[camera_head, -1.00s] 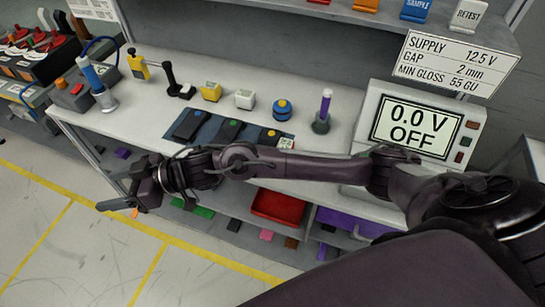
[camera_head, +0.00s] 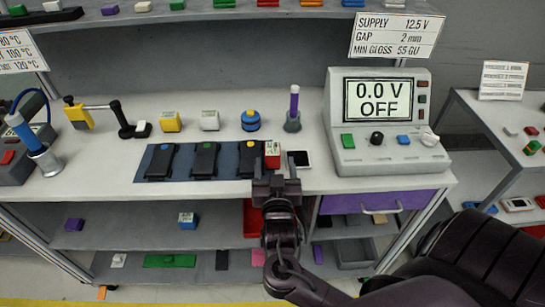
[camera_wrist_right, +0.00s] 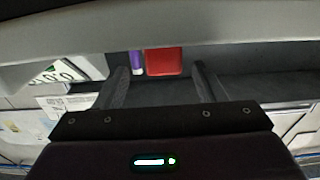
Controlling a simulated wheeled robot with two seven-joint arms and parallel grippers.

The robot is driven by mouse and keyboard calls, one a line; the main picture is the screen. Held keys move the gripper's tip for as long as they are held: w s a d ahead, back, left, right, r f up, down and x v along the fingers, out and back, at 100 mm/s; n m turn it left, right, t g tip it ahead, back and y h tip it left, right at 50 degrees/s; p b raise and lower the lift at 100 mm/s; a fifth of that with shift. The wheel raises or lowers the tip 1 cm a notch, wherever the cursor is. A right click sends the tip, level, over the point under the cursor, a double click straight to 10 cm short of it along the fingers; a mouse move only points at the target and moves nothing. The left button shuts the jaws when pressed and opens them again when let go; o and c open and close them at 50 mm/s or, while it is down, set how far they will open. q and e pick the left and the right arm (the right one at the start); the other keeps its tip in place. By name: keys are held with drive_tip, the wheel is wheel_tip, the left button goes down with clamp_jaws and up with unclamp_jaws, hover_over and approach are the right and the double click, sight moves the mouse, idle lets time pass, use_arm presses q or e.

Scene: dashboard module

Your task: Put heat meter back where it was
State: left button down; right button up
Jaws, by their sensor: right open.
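I cannot tell for sure which object is the heat meter. A small red and white box (camera_head: 272,154) stands on the bench, beside the right end of the dark blue mat. My right gripper (camera_head: 277,179) is at the bench's front edge, just in front of this box, with its fingers pointing towards the bench. In the right wrist view, the gripper (camera_wrist_right: 164,85) is open, with a gap between its fingers. Similar yellow (camera_head: 171,121), white (camera_head: 209,120) and blue-yellow (camera_head: 250,120) devices stand farther back. My left gripper is not in view.
Black devices (camera_head: 203,161) lie on the mat (camera_head: 228,166). A white-framed dark pad (camera_head: 299,159) lies right of the box. The supply unit (camera_head: 389,155) reads 0.0 V OFF. A blue and white box (camera_head: 187,220) stands on the lower shelf. The bench front left is clear.

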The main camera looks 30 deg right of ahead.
sight(273, 158)
drive_tip(key=x, duration=0.1)
drive_tip(key=p+x, duration=0.1)
drive_tip(key=x, duration=0.2)
drive_tip(key=shift+w+r, duration=0.25)
drive_tip(key=shift+w, duration=0.1)
drive_tip(key=shift+w+d+f, duration=0.15)
drive_tip(key=shift+w+d, duration=0.15)
drive_tip(key=shift+w, duration=0.2)
drive_tip(key=c, duration=1.2)
drive_tip(key=shift+c, duration=0.2)
